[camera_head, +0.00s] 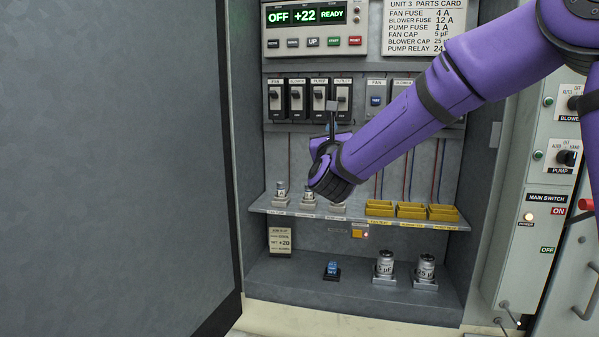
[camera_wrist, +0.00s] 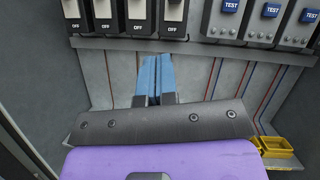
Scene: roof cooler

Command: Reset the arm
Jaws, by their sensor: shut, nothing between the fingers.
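My purple arm reaches into the open cabinet from the upper right in the head view. My gripper (camera_wrist: 155,68) shows in the wrist view as two blue fingers lying side by side, shut and empty. It points at the cabinet's back panel, just below a row of black switches (camera_wrist: 137,15) marked OFF. In the head view the fingers are largely hidden behind my wrist, in front of the switch row (camera_head: 298,98). The gripper appears apart from the switches, but the exact gap cannot be told.
A shelf (camera_head: 270,203) below my wrist holds small fuses (camera_head: 281,192) and yellow bins (camera_head: 411,210). Capacitors (camera_head: 385,264) and a blue relay-like part (camera_head: 331,268) stand on the cabinet floor. The grey door (camera_head: 110,160) fills the left. A control panel (camera_head: 315,28) reads OFF +22 READY.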

